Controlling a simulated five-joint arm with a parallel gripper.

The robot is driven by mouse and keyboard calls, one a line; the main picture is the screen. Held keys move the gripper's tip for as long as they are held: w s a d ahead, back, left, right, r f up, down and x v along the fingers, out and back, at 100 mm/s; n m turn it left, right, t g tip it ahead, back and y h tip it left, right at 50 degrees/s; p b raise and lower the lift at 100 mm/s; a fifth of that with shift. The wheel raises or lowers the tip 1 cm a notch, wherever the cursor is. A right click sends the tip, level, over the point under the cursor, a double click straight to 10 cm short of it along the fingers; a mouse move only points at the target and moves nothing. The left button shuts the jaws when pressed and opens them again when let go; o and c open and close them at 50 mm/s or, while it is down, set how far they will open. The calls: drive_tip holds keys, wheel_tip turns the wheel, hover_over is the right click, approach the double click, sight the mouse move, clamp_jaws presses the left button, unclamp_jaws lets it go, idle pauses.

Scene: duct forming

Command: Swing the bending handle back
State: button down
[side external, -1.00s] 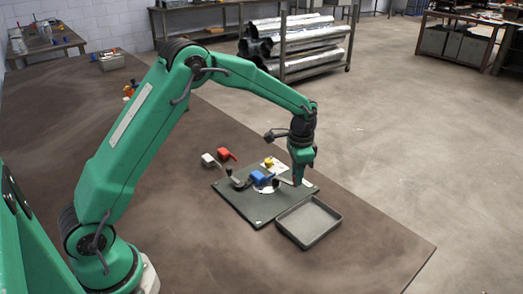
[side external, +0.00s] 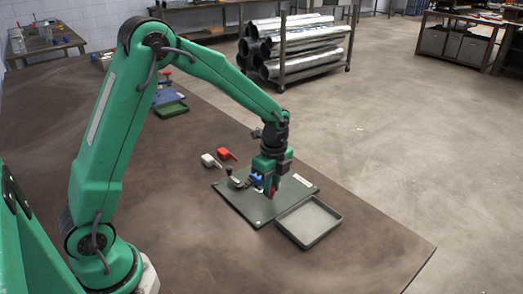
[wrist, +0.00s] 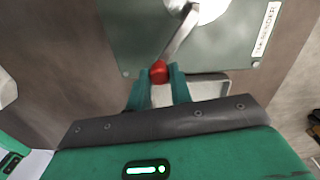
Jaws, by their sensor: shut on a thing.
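The bender is a dark green plate (side external: 240,204) on the bench with a blue block (side external: 256,180) on it. In the wrist view the bending handle (wrist: 179,37) is a flat metal bar. It runs from a white disc (wrist: 207,8) at the top to a red knob (wrist: 158,72). My gripper (wrist: 158,80) is shut on the red knob, with a green finger on either side. In the side view my gripper (side external: 272,187) points down over the plate, the red knob at its tips. My gripper and arm hide the disc and most of the bar there.
A shallow grey tray (side external: 336,222) stands close against the plate's right front edge. A red fitting (side external: 226,154) and a white fitting (side external: 209,160) lie behind the plate. The bench's front left is bare.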

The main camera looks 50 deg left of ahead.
drive_tip(key=s+m, duration=0.1)
drive_tip(key=s+a+m, duration=0.1)
drive_tip(key=shift+a+m, duration=0.25)
drive_tip(key=shift+m, duration=0.05)
drive_tip(key=shift+s+a+m, duration=0.35)
drive_tip(key=shift+a+m, duration=0.15)
drive_tip(key=shift+m, duration=0.2)
drive_tip(key=shift+s+a+m, duration=0.35)
drive_tip(key=shift+a+m, duration=0.1)
drive_tip(key=shift+m, duration=0.25)
drive_tip(key=c, duration=1.3)
unclamp_jaws()
drive_tip(key=shift+o, duration=0.2)
wheel_tip(320, 180, up, 8)
drive_tip(key=shift+w, duration=0.15)
